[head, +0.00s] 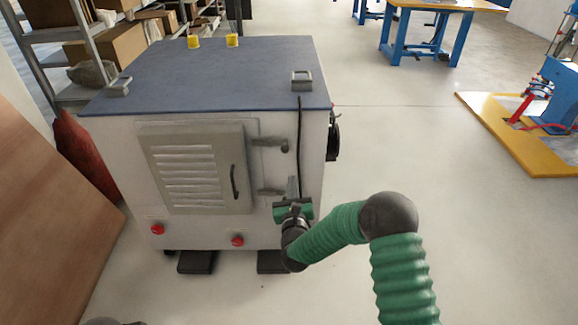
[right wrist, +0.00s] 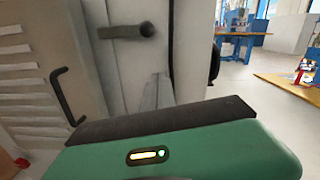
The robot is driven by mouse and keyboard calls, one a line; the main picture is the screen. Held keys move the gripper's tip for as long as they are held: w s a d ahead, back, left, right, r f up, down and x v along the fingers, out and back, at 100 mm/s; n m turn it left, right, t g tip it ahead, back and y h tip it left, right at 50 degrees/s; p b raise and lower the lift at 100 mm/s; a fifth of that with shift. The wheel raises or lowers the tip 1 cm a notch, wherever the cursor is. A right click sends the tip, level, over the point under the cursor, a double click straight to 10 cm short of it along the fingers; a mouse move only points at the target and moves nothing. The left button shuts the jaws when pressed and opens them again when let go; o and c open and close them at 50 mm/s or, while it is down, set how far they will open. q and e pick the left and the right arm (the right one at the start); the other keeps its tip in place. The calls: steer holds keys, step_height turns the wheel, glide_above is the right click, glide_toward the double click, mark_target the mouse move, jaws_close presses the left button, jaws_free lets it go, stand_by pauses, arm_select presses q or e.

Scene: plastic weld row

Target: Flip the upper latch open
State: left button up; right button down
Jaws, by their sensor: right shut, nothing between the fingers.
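The upper latch (head: 272,144) is a dark lever with a round pivot on the cabinet's front, right of the louvred door. It lies about level, its lever pointing left from the pivot. It also shows in the right wrist view (right wrist: 128,31), above my gripper. The lower latch (head: 270,191) sits below it, also about level. My right gripper (head: 292,188) is shut and empty, below the upper latch and just right of the lower latch. I cannot tell whether it touches the cabinet. In the right wrist view the gripper body hides the lower latch. My left gripper is out of view.
The louvred door (head: 195,168) has a dark handle (head: 235,182). Red buttons (head: 237,240) are low on the cabinet's front. A dark cable hangs right of the latches. A brown board (head: 45,215) leans at left. The floor right of the cabinet is clear.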

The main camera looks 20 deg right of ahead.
mark_target(270, 145)
steer(key=w+r+b, duration=0.1)
steer(key=w+r, duration=0.3)
steer(key=w, duration=0.1)
steer(key=shift+w, duration=0.15)
steer(key=shift+r, duration=0.2)
